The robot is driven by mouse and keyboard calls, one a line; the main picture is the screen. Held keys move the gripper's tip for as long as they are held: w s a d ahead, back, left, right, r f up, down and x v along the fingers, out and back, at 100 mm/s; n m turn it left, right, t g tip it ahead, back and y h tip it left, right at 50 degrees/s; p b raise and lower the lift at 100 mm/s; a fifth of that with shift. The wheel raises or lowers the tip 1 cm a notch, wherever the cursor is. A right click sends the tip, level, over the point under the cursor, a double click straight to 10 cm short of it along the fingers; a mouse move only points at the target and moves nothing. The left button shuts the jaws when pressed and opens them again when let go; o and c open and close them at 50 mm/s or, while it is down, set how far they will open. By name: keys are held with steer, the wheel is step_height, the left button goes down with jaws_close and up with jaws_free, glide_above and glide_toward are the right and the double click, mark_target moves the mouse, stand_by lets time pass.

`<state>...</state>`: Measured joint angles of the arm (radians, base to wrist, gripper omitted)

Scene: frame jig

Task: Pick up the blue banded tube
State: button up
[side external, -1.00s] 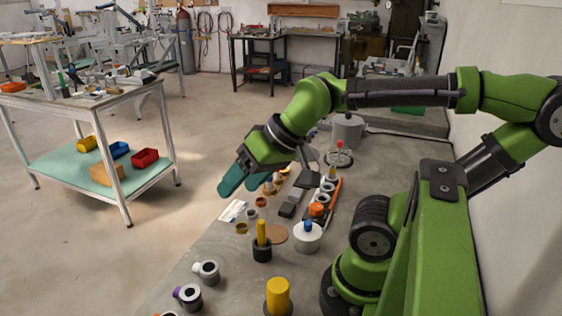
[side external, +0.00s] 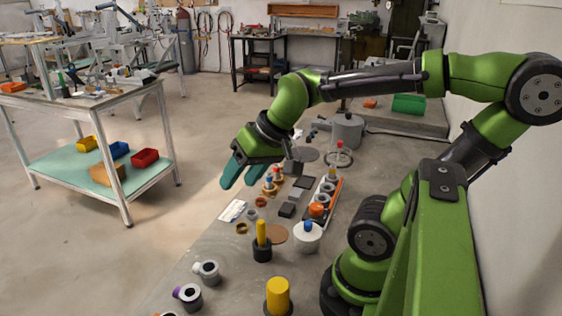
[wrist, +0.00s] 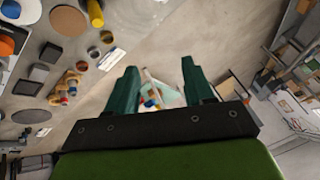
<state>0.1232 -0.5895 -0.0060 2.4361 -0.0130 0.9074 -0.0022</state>
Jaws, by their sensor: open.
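My gripper (side external: 239,184) is open and empty, in the air over the far-left edge of the bench (side external: 205,246), fingers pointing down and left. In the wrist view its two green fingers (wrist: 158,82) stand apart. Between them, farther off, is a small patch of white, blue and yellow that I cannot make out. I cannot clearly pick out a blue banded tube. A grey tube with a white end (side external: 207,272) and one with a purple end (side external: 188,297) lie near the front, well away from my gripper. A small bluish item (side external: 311,136) behind my wrist is unclear.
A wooden block with blue and red pegs (wrist: 69,88) is beside my gripper. A yellow post (side external: 261,233), a white pot with a blue knob (side external: 307,237) and a tray of cylinders (side external: 336,196) stand on the bench. A white table (side external: 150,92) is across open floor.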

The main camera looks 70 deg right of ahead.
steer(key=w+d+g+h, duration=0.1)
steer(key=w+d+g, duration=0.1)
steer(key=w+d, duration=0.35)
steer(key=n+g, duration=0.4)
steer(key=n, duration=0.5)
glide_above(269, 174)
steer(key=f, duration=1.4)
steer(key=shift+w+a+f, duration=0.1)
steer(key=shift+w+a, duration=0.15)
steer(key=shift+w, duration=0.05)
steer(key=shift+s+d+f, duration=0.1)
steer(key=shift+s+f, duration=0.05)
steer(key=shift+f, duration=1.25)
steer(key=shift+s+d+f, duration=0.1)
steer(key=shift+s+f, duration=0.05)
steer(key=shift+f, duration=1.25)
jaws_close()
steer(key=shift+r, duration=0.1)
